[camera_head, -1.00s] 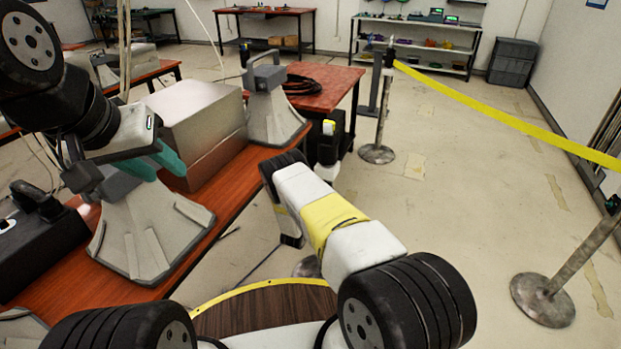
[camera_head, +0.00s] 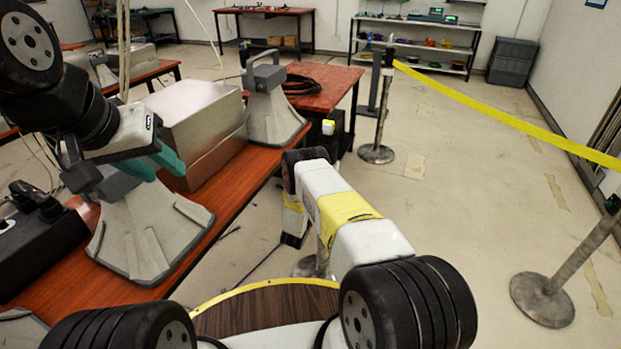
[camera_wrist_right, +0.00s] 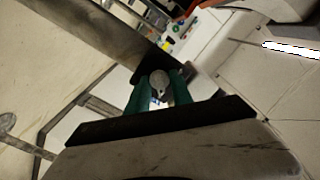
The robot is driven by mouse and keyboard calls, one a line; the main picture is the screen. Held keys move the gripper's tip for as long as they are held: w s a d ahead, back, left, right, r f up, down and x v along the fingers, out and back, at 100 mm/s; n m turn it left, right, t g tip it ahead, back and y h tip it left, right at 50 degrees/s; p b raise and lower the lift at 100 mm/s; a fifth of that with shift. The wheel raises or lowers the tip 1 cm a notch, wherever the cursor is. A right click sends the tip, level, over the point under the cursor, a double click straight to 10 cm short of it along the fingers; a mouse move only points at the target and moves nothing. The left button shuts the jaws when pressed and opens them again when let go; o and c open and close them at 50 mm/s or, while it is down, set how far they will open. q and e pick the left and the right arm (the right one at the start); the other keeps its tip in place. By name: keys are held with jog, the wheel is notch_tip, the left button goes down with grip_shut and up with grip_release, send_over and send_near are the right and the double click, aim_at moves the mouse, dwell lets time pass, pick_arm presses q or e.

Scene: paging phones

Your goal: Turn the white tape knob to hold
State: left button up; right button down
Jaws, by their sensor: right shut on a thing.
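In the right wrist view a round pale knob (camera_wrist_right: 160,82) sits between the two green fingers of my right gripper (camera_wrist_right: 159,94), which is shut on it. I cannot read any marking on it or tell which way it is turned. In the head view my right gripper is hidden behind my own white and yellow arm. My left gripper (camera_head: 160,166) hangs in front of a metal box, with its two green fingers apart and nothing seen between them.
A grey horn speaker (camera_head: 145,232) and a metal box (camera_head: 200,125) stand on the red table (camera_head: 85,283). A black device (camera_head: 38,240) lies at the left. A yellow tape (camera_head: 490,110) runs between posts at the right. Open floor (camera_head: 450,220) lies before it.

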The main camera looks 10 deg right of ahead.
jog(key=shift+m, duration=0.4)
jog(key=c, duration=1.2)
grip_release()
jog(key=shift+o, duration=0.2)
jog(key=v, duration=0.7)
jog(key=shift+s+a, duration=0.2)
jog(key=shift+s, duration=0.15)
